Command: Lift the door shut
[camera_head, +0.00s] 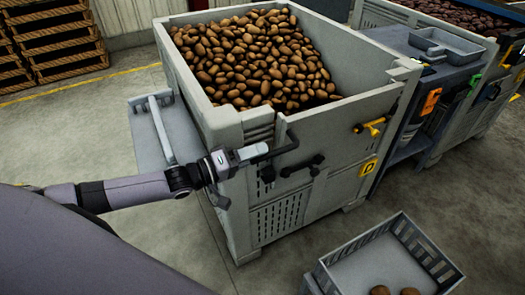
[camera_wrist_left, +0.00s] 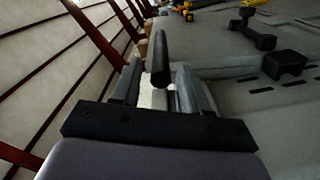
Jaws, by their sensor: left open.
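A large grey bin (camera_head: 215,125) full of potatoes (camera_head: 255,55) stands in the middle of the head view. Its front face (camera_head: 330,150) carries black fittings (camera_head: 303,166). I cannot tell which panel is the door. A black bar (camera_head: 286,147) stands out at the bin's near left corner. My left gripper (camera_head: 248,153) is at that bar, with its arm coming in from the left. In the left wrist view, the dark bar (camera_wrist_left: 161,58) lies between the open fingers of the left gripper (camera_wrist_left: 160,82). Contact with the fingers is unclear. My right gripper is out of view.
A grey panel with a rail (camera_head: 160,128) projects from the bin's left side. A yellow handle (camera_head: 372,127) is on the front face. A low grey crate (camera_head: 420,240) with potatoes stands at front right. Machinery (camera_head: 440,85) is at the right.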

